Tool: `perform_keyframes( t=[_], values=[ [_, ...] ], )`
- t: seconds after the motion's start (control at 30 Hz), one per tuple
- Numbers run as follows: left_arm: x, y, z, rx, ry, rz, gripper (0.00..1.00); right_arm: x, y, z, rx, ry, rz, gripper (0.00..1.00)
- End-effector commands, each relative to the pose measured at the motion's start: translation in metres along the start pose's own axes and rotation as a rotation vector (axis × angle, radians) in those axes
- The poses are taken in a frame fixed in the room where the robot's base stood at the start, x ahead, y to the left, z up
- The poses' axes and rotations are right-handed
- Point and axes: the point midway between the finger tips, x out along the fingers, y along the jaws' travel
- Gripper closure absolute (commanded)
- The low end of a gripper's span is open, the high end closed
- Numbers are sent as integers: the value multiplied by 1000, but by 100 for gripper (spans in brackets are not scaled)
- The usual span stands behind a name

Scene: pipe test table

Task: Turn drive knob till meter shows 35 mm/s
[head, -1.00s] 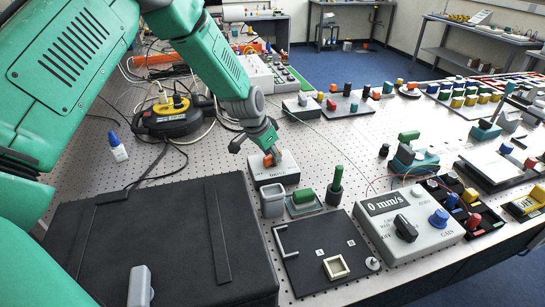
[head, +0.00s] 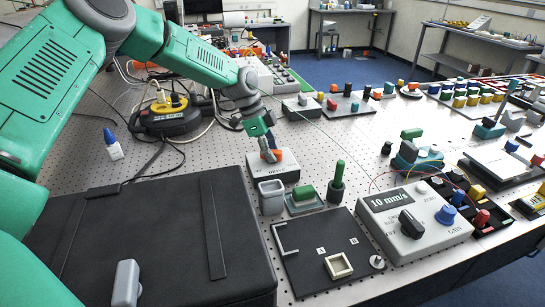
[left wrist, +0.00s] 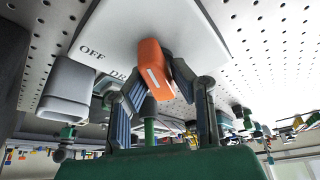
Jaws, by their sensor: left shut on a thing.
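The drive knob is orange and stands on a small white drive box (head: 287,174) left of the middle in the head view. My left gripper (head: 268,152) reaches down onto it. In the left wrist view the orange knob (left wrist: 152,64) sits between the two fingers, with the letters OFF and part of DRIVE printed beside it on the white top. The left gripper is shut on the knob. The grey meter box (head: 450,236) at right has a display (head: 389,199) reading 10 mm/s. My right gripper is not in view.
A black case (head: 150,240) fills the front left. A black plate (head: 310,262) lies at front centre. Bare perforated table is behind the drive box.

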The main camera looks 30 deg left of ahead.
Motion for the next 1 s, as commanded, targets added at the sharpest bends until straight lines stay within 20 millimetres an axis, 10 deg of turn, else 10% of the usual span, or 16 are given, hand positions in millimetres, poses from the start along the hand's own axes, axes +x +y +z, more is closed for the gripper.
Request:
perform_keyframes(
  t=[1.0],
  values=[
    [-1, -2, -1, 888, -3, 364, 100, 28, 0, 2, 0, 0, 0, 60]
  ],
)
